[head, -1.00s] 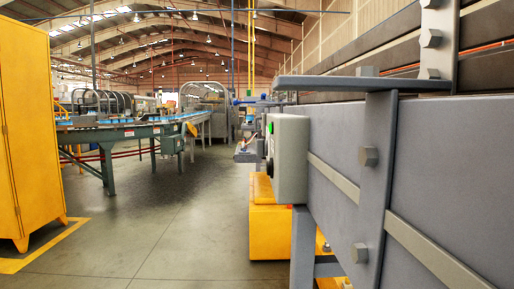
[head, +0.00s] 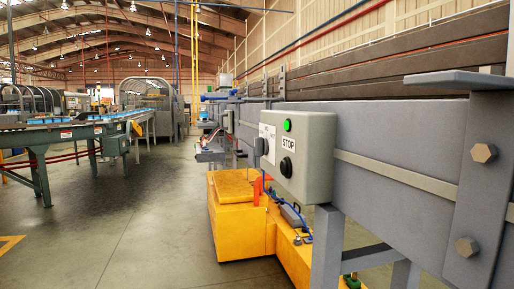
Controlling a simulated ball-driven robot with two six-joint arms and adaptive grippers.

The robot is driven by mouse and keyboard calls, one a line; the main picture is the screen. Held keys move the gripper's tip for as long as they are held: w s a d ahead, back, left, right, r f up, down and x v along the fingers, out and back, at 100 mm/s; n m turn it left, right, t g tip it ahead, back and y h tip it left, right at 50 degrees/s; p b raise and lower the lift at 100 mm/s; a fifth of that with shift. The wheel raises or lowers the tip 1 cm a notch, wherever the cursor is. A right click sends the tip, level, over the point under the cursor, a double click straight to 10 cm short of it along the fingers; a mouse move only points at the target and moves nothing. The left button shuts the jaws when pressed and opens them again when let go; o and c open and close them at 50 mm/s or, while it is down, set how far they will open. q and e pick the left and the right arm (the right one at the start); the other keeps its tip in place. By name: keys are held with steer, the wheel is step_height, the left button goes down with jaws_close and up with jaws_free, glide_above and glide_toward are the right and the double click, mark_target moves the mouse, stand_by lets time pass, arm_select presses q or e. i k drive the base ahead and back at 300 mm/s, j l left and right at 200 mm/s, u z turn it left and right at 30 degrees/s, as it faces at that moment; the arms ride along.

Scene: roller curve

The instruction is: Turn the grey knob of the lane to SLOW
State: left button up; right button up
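A grey control box (head: 308,158) is fixed to the side of the grey conveyor lane (head: 400,150) at the centre of the head view. On its face are a lit green lamp (head: 287,125), a STOP label (head: 288,144) and a black round knob or button (head: 287,167) below it. At the left of the face a dark grey knob (head: 261,147) stands out, seen nearly edge-on, beside a white label (head: 268,137). The lettering on that label is too small to read surely, so the knob's setting cannot be told. Neither gripper is in view.
A yellow unit (head: 238,212) with blue cables sits low below the box. A grey leg (head: 327,250) stands under the lane. Another conveyor with blue items (head: 95,122) runs at the left. The concrete floor (head: 130,220) between is clear.

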mark_target(261, 143)
steer(key=j+z, duration=0.1)
steer(key=z, duration=0.4)
steer(key=i+j+z, duration=0.15)
steer(key=j+z, duration=0.3)
steer(key=j, duration=0.55)
steer(key=j+z, duration=0.4)
steer(key=j, duration=0.6)
